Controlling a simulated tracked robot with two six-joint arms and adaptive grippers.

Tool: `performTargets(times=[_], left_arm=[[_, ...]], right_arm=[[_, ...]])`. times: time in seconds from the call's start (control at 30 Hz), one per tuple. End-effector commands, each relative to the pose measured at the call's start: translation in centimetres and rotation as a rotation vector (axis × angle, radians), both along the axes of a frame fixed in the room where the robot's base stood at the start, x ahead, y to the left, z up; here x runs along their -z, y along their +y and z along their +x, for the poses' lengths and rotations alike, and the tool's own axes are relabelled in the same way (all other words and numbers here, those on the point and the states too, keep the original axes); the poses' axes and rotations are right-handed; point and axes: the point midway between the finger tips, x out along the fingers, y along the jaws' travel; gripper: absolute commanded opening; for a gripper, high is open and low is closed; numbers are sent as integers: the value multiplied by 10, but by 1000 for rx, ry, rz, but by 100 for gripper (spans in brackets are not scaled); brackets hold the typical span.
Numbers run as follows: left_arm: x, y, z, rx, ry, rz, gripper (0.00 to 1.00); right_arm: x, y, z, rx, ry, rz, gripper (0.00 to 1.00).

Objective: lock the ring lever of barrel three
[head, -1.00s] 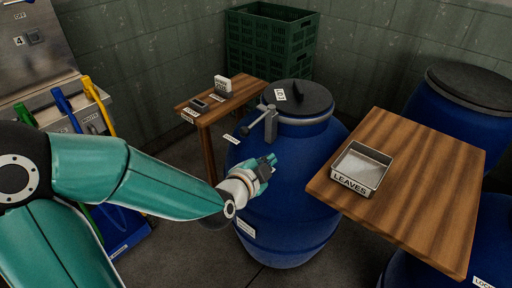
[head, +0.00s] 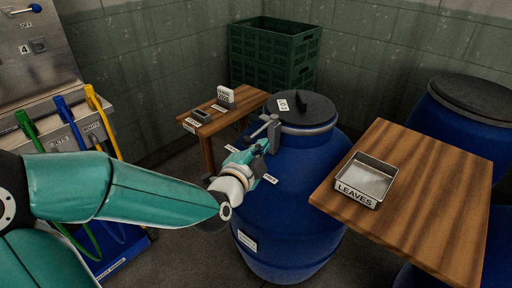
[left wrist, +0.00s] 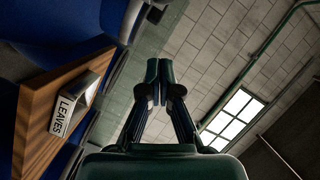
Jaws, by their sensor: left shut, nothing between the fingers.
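A blue barrel (head: 290,215) with a dark lid (head: 300,106) and a grey clamp ring stands in the middle of the head view. A small tag lies on the lid. The grey ring lever (head: 271,130) sticks up at the barrel's front left edge. My left gripper (head: 264,152) is at the lever's lower part, close to the barrel's shoulder; I cannot tell whether it touches the lever. Its fingertips (left wrist: 152,72) are together and empty in the left wrist view, where the lever does not show. My right gripper is not in view.
A wooden table (head: 430,190) with a LEAVES tray (head: 356,201) stands close on the right. A small wooden table (head: 248,101) and green crates (head: 268,75) stand behind. More blue barrels (head: 462,125) are at right. Hoses with coloured handles (head: 65,110) hang at left.

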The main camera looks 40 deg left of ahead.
Motion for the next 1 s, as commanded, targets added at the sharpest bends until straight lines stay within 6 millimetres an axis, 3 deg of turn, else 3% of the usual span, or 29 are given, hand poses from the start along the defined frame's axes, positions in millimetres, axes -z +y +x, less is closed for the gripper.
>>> performTargets(times=[0.33,0.4,0.6,1.0], left_arm=[[9,17,71,-2,1,0,0],[17,31,67,-7,2,0,0],[25,48,66,-3,0,-1,0],[27,56,65,-4,-1,0,0]], right_arm=[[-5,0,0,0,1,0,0],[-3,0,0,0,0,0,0],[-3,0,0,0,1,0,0],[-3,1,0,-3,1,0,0]])
